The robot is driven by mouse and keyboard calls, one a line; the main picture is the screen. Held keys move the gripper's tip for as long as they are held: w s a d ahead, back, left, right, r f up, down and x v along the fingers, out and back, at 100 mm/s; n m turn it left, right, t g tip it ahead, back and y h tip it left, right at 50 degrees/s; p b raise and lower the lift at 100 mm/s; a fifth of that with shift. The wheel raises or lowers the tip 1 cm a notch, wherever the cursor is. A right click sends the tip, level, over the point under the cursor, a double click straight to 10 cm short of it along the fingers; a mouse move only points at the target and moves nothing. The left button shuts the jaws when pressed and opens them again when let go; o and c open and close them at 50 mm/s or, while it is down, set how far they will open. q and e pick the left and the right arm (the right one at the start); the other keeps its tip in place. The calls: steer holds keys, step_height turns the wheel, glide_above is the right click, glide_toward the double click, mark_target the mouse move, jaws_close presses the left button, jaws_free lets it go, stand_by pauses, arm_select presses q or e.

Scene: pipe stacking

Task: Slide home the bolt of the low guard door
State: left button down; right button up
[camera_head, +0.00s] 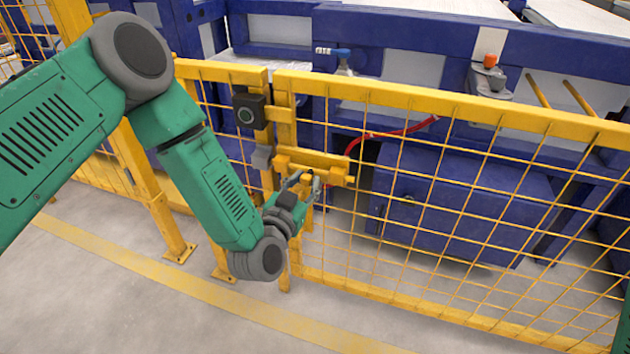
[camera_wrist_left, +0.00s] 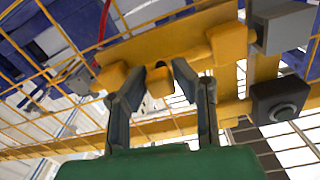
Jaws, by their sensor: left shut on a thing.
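The low guard door (camera_head: 440,200) is a yellow mesh panel standing in line with the fixed fence, with a narrow gap at its left edge. Its yellow bolt assembly (camera_head: 322,160) lies across the door's left stile; it also fills the upper middle of the left wrist view (camera_wrist_left: 170,45). A grey keeper block (camera_head: 262,157) sits on the post to the left, close to the bolt's end; I cannot tell if the bolt enters it. My left gripper (camera_head: 309,181) is shut on the bolt's yellow knob (camera_wrist_left: 159,82), one finger on each side. My right gripper is not in view.
A black box with a round face (camera_head: 249,112) is on the post above the keeper. Blue machinery (camera_head: 450,190) and a red hose (camera_head: 395,132) stand behind the mesh. The floor before the fence is clear, with a yellow line (camera_head: 190,285).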

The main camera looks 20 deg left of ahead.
mark_target(295, 170)
arm_select(q)
steer(key=a+p, duration=0.1)
steer(key=a, duration=0.2)
steer(key=shift+r, duration=0.1)
steer(key=shift+w+a, duration=0.1)
steer(key=shift+a, duration=0.4)
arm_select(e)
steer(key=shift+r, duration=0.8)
arm_select(q)
steer(key=c, duration=1.3)
jaws_free()
steer(key=shift+a, duration=0.1)
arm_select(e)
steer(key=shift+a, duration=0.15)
arm_select(q)
steer(key=s, duration=1.2)
steer(key=shift+a+f, duration=0.2)
steer(key=shift+a, duration=0.2)
